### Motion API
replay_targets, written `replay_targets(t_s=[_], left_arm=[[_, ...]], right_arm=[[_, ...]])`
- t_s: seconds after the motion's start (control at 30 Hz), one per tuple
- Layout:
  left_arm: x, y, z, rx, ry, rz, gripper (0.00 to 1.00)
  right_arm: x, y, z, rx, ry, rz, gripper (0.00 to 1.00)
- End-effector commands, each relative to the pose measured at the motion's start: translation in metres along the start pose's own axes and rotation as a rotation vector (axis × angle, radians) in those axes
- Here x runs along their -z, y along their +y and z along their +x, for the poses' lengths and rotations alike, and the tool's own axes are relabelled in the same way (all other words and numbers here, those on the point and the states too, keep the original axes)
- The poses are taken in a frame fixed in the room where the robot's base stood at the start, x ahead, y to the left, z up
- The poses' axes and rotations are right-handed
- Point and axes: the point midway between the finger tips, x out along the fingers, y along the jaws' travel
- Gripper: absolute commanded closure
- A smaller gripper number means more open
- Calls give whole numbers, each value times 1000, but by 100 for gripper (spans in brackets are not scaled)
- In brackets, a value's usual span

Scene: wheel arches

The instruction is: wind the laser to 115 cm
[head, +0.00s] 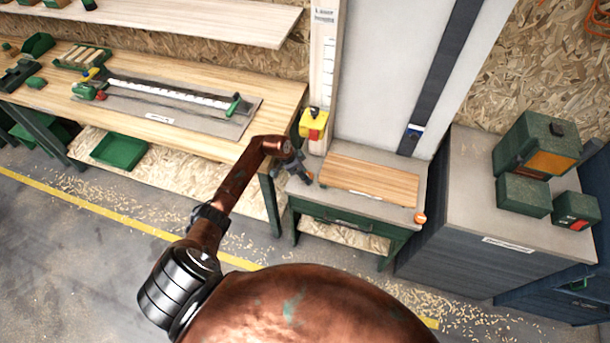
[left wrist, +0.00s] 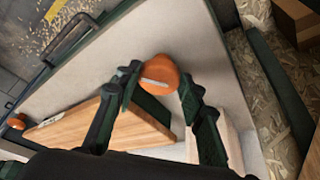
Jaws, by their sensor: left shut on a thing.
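The laser looks to be the yellow box with a red part (head: 313,124) on the upright post (head: 331,40) at the left of the small bench (head: 340,212). The post has pale scale marks and a label at its top; I cannot read the laser's height. The knob is mostly hidden in the head view. My right gripper is out of view.
A second orange knob (head: 420,217) is at the bench's right front corner. A wooden board (head: 370,181) lies on the bench. A dark vertical strip with a blue slider (head: 413,132) is behind. A long workbench (head: 200,140) is left, a grey cabinet with green boxes (head: 525,195) right.

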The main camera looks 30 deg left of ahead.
Motion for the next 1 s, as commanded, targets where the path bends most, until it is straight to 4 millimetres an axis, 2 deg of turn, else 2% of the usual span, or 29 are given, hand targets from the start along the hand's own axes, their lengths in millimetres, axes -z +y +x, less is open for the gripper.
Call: replay_targets(t_s=[0.27, 0.47, 1.0], left_arm=[[-1, -4, 0, -52, -3, 131, 88], [-1, -7, 1, -119, -4, 295, 88], [1, -12, 4, -308, -5, 750, 88]], right_arm=[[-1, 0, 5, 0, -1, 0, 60], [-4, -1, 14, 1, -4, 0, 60], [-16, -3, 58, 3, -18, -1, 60]])
